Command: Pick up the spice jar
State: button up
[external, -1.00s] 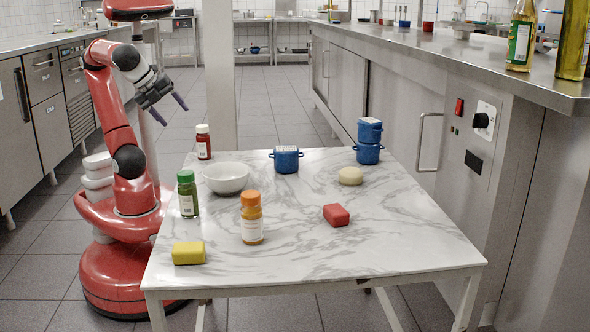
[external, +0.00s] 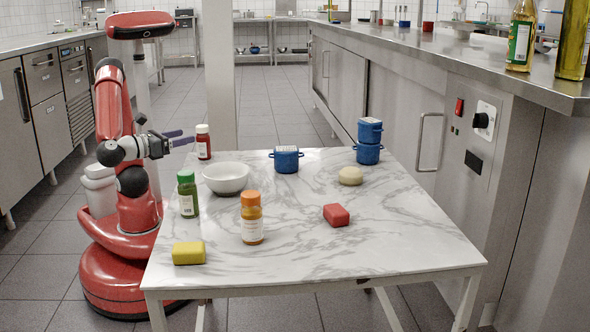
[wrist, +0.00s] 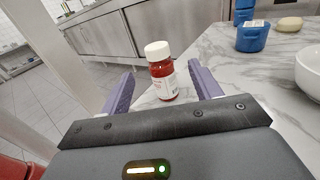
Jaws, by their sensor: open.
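A small red jar with a white cap and a white label (external: 203,143) stands upright at the far left corner of the marble table. In the wrist view this jar (wrist: 161,72) stands ahead, framed between the two purple fingers. My gripper (external: 183,137) is open and level, just left of the jar in the external view; I cannot tell whether the fingertips are beside it or short of it. Two other jars stand upright nearer the front: a green-capped one (external: 188,195) and an orange-capped one (external: 251,218).
A white bowl (external: 226,178) stands right of the green-capped jar. Blue pots (external: 286,160), a pale round item (external: 350,176), a red block (external: 336,215) and a yellow block (external: 188,253) are on the table (external: 390,240). A white pillar (external: 219,80) rises behind the red jar.

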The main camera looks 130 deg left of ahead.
aim_at(203, 139)
jog(key=shift+f, duration=0.95)
jog(key=a, duration=0.5)
jog(key=w+a+b, duration=0.1)
jog(key=a, duration=0.1)
jog(key=shift+w+a+f, duration=0.1)
jog(key=shift+a+f, duration=0.1)
jog(key=shift+a, duration=0.2)
jog(key=c, duration=1.1)
